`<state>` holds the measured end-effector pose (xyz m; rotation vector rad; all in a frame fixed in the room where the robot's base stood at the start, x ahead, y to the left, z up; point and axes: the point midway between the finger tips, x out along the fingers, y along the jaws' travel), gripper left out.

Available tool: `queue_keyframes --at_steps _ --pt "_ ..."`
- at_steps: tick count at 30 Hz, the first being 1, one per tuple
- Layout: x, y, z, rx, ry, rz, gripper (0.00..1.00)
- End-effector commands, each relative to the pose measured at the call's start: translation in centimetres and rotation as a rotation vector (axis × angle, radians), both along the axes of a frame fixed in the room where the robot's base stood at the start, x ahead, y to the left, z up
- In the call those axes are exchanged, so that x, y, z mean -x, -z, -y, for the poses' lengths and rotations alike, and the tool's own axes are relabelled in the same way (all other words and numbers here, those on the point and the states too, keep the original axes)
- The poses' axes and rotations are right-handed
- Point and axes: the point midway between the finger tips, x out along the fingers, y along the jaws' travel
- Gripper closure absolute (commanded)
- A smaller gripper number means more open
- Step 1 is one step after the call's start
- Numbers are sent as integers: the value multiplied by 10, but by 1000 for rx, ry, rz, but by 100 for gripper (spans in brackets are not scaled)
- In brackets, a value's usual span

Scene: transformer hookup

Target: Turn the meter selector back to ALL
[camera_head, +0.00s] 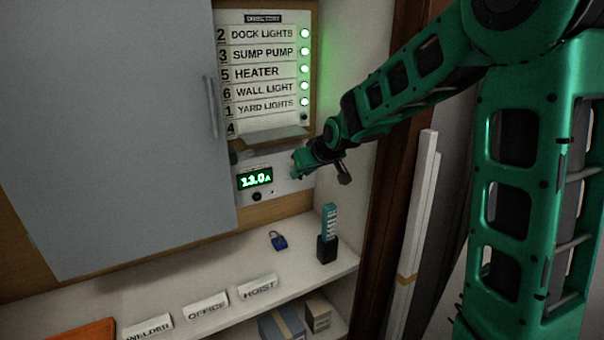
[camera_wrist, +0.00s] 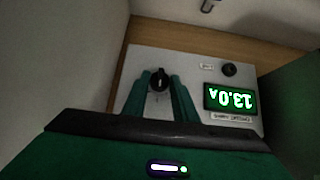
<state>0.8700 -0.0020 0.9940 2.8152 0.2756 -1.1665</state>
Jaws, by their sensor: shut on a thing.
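The meter panel (camera_head: 283,187) is a pale plate below the directory, with a lit green display (camera_head: 255,179) reading 13.0A. In the wrist view the panel (camera_wrist: 190,55) appears upside down, with the display (camera_wrist: 230,98) at its right. The meter selector (camera_wrist: 159,80) is a black knob at the panel's left in that view. My gripper (camera_wrist: 160,84) is shut on the selector, a green finger on each side. In the head view my gripper (camera_head: 302,163) is at the panel's right end and hides the selector. The selector's position marks are not readable.
A grey cabinet door (camera_head: 120,130) stands left of the panel. A directory (camera_head: 265,75) with several green lights is above. The shelf below holds a blue padlock (camera_head: 279,241), a black holder with a teal item (camera_head: 328,235), and labels. Pale boards (camera_head: 415,225) lean at the right.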

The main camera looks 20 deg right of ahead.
Motion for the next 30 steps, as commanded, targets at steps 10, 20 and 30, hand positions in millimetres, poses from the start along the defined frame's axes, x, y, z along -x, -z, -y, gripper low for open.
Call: queue_keyframes --at_steps 10,20,30 --pt "1 1 -4 144 -2 28 97" --pt "2 3 -10 436 -4 85 97" --pt "3 8 -16 755 -7 149 97"
